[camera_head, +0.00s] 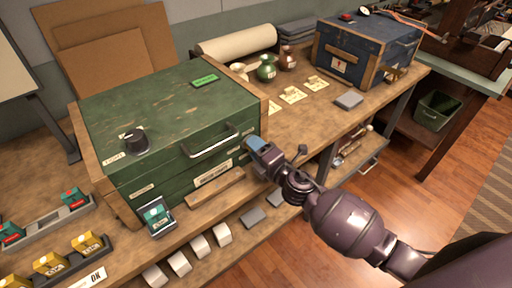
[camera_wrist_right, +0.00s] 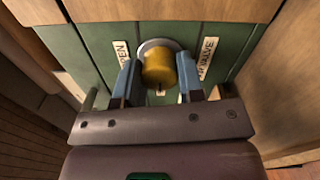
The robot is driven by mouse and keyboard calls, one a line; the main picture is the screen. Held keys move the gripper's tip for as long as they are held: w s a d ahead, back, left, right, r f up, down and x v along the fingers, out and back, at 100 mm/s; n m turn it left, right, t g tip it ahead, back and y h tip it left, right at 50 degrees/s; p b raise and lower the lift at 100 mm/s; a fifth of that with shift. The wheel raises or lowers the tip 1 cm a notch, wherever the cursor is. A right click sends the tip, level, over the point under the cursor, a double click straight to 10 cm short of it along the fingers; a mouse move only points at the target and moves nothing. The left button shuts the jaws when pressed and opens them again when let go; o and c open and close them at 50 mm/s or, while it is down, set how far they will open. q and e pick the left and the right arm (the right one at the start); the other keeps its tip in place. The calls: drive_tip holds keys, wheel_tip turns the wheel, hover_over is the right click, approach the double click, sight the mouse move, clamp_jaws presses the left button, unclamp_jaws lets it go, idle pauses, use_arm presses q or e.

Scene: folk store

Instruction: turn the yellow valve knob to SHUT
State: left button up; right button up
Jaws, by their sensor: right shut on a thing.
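The yellow valve knob (camera_wrist_right: 158,66) sits on a pale round base on a green panel in the right wrist view. Both blue fingers of my right gripper (camera_wrist_right: 158,80) stand at its left and right sides, shut on it. A label reading "OPEN" (camera_wrist_right: 121,52) is left of the knob, and a label ending in "VALVE" (camera_wrist_right: 207,56) is right of it. In the head view, my right gripper (camera_head: 252,146) is at the right end of the green chest's (camera_head: 165,170) front and hides the knob. No SHUT marking is readable. My left gripper is not in view.
A metal handle (camera_head: 212,146) juts from the chest front left of my right gripper. A black dial (camera_head: 134,139) sits on the chest lid. A wooden bar (camera_head: 215,188) lies on the bench below. A blue chest (camera_head: 355,55) stands farther right.

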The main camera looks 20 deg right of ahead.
drive_tip(key=o, duration=0.9)
drive_tip(key=v, duration=1.1)
drive_tip(key=s+d+f+m+g+h, duration=0.2)
drive_tip(key=s+f+m, duration=0.3)
drive_tip(key=m, duration=0.2)
drive_tip(key=s+d+f+m+g+h, duration=0.2)
drive_tip(key=s+f+m, duration=0.3)
drive_tip(key=m, duration=0.3)
drive_tip(key=s+d+f+m+g+h, duration=0.2)
drive_tip(key=s+f+m, duration=0.3)
drive_tip(key=s+m, duration=0.2)
drive_tip(key=shift+d+f+m, duration=0.1)
drive_tip(key=shift+d+m, duration=0.25)
drive_tip(key=shift+m, duration=0.15)
